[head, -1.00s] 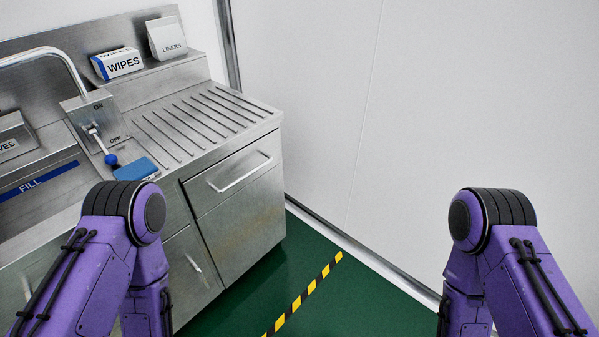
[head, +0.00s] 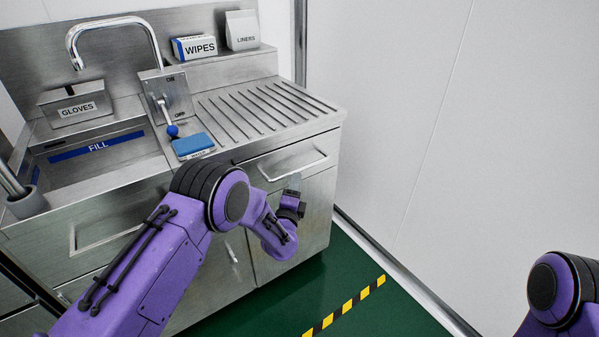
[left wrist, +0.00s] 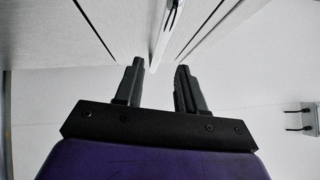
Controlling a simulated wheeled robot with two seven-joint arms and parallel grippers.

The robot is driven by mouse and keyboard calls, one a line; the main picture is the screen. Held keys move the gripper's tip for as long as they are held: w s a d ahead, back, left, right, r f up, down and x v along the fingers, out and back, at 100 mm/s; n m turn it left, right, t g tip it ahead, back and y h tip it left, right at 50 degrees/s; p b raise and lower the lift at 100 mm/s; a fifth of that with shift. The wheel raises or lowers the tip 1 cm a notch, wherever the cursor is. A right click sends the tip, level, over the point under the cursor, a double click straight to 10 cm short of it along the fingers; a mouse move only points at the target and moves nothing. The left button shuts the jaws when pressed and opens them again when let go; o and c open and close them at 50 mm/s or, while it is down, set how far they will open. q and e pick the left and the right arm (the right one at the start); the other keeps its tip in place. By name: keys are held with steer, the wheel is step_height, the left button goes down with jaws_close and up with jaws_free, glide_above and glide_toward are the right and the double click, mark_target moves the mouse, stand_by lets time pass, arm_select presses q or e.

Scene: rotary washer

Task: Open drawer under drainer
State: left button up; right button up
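The drainer (head: 262,112) is the ridged steel top on the right of the sink unit. Under it is a drawer (head: 322,152) with a pale bar handle (head: 293,168), and its front looks flush with the unit. My left gripper (head: 294,183) is just below and in front of the handle in the head view. In the left wrist view my left gripper (left wrist: 158,68) is open, its two dark fingers apart. The handle (left wrist: 166,35) lies just beyond the fingertips, close to the gap between them; I cannot tell if they touch. My right gripper is out of view.
A faucet (head: 112,22), a glove box (head: 76,108), a wipes box (head: 195,47) and a liners box (head: 242,30) are on the unit. A blue sponge (head: 193,145) lies near the front edge. Green floor (head: 300,312) is clear; a white wall (head: 390,100) is at right.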

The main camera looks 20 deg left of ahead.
mark_target(299, 169)
arm_select(q)
steer(key=w, duration=0.5)
steer(key=w+a+r, duration=0.1)
steer(key=w, duration=0.1)
steer(key=shift+w, duration=0.15)
steer(key=shift+f, duration=0.1)
jaws_close()
